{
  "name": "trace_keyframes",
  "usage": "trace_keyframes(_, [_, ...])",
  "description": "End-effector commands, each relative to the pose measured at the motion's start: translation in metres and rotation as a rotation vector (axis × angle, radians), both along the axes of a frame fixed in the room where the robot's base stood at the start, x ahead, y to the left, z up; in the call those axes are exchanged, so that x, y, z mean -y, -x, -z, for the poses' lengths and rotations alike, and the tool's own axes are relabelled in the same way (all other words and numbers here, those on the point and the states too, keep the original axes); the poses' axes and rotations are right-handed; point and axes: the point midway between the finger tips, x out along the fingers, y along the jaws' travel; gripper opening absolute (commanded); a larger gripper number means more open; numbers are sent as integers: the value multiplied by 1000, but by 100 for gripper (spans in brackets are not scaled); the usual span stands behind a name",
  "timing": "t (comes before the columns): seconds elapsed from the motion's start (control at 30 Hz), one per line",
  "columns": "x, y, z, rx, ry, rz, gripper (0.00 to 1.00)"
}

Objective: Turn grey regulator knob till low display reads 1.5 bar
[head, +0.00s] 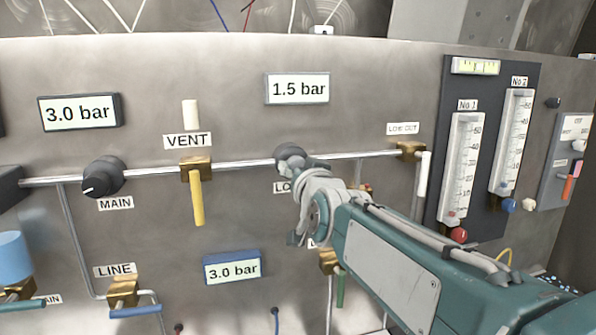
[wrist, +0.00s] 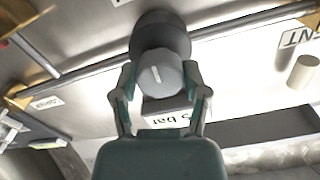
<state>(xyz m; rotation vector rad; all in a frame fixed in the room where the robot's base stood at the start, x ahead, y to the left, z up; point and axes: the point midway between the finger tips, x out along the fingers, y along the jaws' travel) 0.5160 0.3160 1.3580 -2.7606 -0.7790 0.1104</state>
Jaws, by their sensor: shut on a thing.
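The grey regulator knob (wrist: 158,72) sits on a dark round base on the steel panel. In the head view, my gripper (head: 303,172) covers most of the knob (head: 290,153) and part of a label starting "LO". The display (head: 298,89) above the knob reads 1.5 bar. It also shows upside down in the wrist view (wrist: 165,121), partly hidden by my gripper.
Left along the pipe are the vent valve's yellow handle (head: 197,198) and the black MAIN knob (head: 103,177). The upper left display (head: 79,112) and the blue-framed display (head: 232,268) both read 3.0 bar. A flow gauge board (head: 485,150) stands right, above my arm.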

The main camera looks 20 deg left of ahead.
Motion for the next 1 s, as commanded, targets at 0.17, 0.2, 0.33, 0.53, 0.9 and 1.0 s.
trace_keyframes(0.17, [0, -1, 0, 1, 0, 0, 77])
trace_keyframes(0.2, [0, -1, 0, 1, 0, 0, 93])
trace_keyframes(0.33, [0, 0, 0, 2, 1, 0, 93])
trace_keyframes(0.53, [0, 0, 0, 2, 1, 0, 93])
trace_keyframes(0.9, [17, 28, -1, 4, 0, 0, 93])
trace_keyframes(1.0, [26, 43, -1, 2, 0, 1, 93])
